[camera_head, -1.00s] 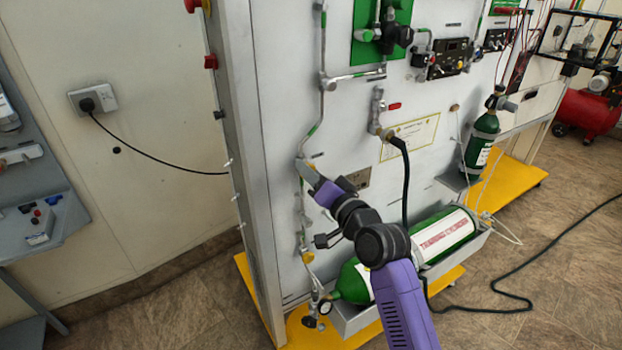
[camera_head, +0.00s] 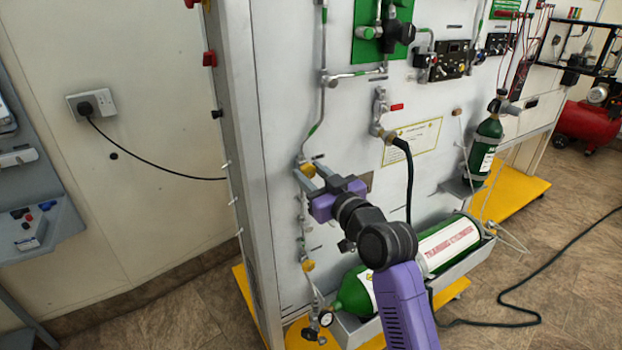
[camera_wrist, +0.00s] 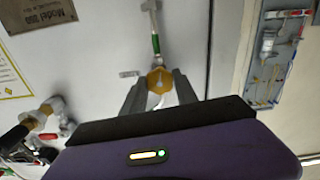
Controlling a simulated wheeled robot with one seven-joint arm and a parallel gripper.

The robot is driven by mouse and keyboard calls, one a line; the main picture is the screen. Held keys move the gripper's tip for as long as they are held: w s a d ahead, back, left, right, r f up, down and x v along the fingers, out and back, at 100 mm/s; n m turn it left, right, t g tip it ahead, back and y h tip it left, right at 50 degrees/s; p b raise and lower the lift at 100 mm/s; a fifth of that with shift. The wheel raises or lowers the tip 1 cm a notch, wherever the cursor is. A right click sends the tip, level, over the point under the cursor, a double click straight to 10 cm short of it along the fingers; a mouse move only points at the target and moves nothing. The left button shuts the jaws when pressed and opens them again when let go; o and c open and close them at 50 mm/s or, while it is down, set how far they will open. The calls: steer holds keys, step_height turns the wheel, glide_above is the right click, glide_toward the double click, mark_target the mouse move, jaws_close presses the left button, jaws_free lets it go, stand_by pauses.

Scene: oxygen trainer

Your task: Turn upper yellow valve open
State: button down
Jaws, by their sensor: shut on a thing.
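The upper yellow valve (camera_head: 308,170) is a small yellow knob on the thin pipe near the panel's left edge. In the wrist view the upper yellow valve (camera_wrist: 160,80) sits between my two grey fingers. My gripper (camera_head: 309,177) reaches it from the front right and is shut on it, with a finger at each side. In the wrist view my gripper (camera_wrist: 160,92) hides the pipe below the valve. A lower yellow valve (camera_head: 308,265) is further down the same pipe, apart from my gripper.
A green cylinder (camera_head: 353,292) lies in a grey tray below my arm. A black hose (camera_head: 408,185) hangs right of my gripper. A pressure gauge (camera_head: 325,319) is at the pipe's foot. A wall socket (camera_head: 92,104) with a cable is left of the panel.

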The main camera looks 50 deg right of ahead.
steer(key=shift+f+n+b, duration=0.15)
steer(key=shift+n+b, duration=0.15)
steer(key=shift+n, duration=0.5)
steer(key=c, duration=0.9)
jaws_free()
steer(key=shift+c, duration=0.2)
steer(key=v, duration=0.7)
steer(key=shift+s, duration=0.4)
